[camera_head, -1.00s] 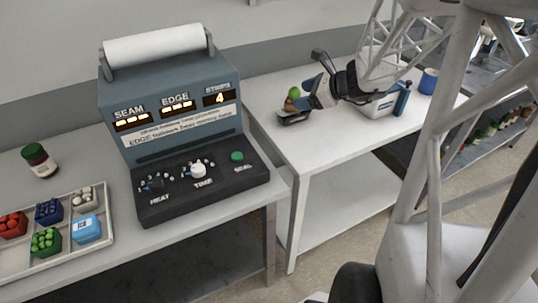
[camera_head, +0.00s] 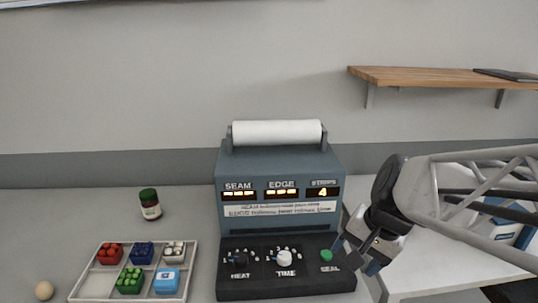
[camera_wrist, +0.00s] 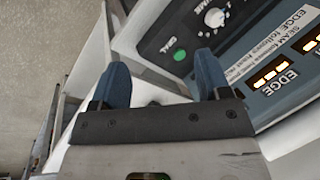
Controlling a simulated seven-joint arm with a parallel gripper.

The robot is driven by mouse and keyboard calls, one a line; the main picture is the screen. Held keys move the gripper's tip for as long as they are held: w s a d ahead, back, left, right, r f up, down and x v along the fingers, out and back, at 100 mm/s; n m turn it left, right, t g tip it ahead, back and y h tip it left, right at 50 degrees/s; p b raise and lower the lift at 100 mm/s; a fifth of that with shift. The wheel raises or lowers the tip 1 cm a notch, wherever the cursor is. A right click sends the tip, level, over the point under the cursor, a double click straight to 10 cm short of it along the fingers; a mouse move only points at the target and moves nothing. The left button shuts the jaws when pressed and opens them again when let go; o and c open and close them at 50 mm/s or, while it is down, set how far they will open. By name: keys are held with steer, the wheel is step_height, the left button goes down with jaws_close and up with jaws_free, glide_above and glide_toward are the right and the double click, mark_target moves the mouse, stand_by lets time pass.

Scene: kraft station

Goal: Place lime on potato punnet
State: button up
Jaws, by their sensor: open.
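My gripper (camera_head: 352,258) is open in front of the right end of the sealing machine, close to its green seal button. In the wrist view its two blue fingers (camera_wrist: 162,75) stand apart with nothing between them. A punnet of pale round items (camera_head: 173,248), which may be the potato punnet, sits in the back right compartment of the tray at lower left.
The sealing machine (camera_head: 280,185) stands in the middle with knobs on its front. A wooden shelf (camera_head: 440,76) is on the wall.

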steer(key=s+a+r+n+h, duration=0.1)
steer(key=s+n+h, duration=0.2)
steer(key=s+n, duration=0.3)
steer(key=shift+s+a+r+n, duration=0.15)
steer(key=shift+a+n, duration=0.1)
steer(key=shift+n, duration=0.15)
